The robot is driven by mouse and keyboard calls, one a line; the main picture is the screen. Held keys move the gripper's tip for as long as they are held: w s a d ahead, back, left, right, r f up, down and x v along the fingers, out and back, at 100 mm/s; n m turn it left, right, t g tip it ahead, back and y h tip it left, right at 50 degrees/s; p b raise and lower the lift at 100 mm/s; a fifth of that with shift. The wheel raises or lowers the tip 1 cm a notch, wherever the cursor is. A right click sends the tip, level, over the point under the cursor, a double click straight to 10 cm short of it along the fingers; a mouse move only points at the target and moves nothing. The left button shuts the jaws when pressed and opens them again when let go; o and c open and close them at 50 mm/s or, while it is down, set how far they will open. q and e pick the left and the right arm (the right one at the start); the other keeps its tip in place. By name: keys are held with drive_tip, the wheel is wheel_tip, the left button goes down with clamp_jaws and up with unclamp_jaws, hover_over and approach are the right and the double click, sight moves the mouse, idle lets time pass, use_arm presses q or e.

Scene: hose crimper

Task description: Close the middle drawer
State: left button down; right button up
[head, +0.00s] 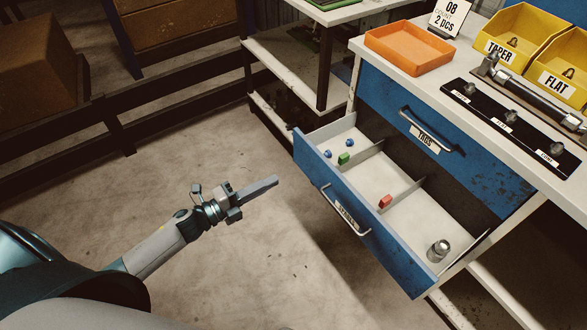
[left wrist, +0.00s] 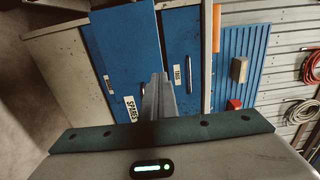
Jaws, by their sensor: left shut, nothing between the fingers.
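The open drawer (head: 315,179) has a blue front, a silver bar handle (head: 341,209) and a label that reads SPARES in the left wrist view (left wrist: 131,109). It is pulled well out of the cabinet, below the shut TAGS drawer (head: 425,133). Inside are blue pieces, a green block (head: 344,158), a red block (head: 385,201) and a metal fitting (head: 438,250) among dividers. My left gripper (head: 274,182) is shut and empty, left of the drawer front and apart from it. Its fingers (left wrist: 158,88) point toward the blue front in the left wrist view. My right gripper is not in view.
The bench top above the drawers holds an orange tray (head: 409,48), yellow bins (head: 515,35) and a black tool rack (head: 512,122). A shelf rack (head: 290,65) stands left of the cabinet. The floor (head: 240,250) around my left gripper is clear.

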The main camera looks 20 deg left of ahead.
sight(318, 157)
use_arm(q)
drive_tip(key=p+x, duration=0.1)
drive_tip(key=x, duration=1.2)
drive_tip(key=shift+w+p, duration=0.15)
drive_tip(key=shift+p, duration=0.25)
drive_tip(key=shift+w+d, duration=0.15)
drive_tip(key=shift+d, duration=0.05)
drive_tip(key=shift+w, duration=0.1)
drive_tip(key=shift+w+d, duration=0.3)
drive_tip(key=shift+w, duration=0.05)
use_arm(e)
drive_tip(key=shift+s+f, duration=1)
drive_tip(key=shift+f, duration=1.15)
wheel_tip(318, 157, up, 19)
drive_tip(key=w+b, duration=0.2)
drive_tip(key=b, duration=0.6)
use_arm(q)
drive_tip(key=b+x, duration=0.4)
drive_tip(key=x, duration=2.1)
drive_tip(key=shift+w+r, duration=0.2)
drive_tip(key=shift+w, duration=0.05)
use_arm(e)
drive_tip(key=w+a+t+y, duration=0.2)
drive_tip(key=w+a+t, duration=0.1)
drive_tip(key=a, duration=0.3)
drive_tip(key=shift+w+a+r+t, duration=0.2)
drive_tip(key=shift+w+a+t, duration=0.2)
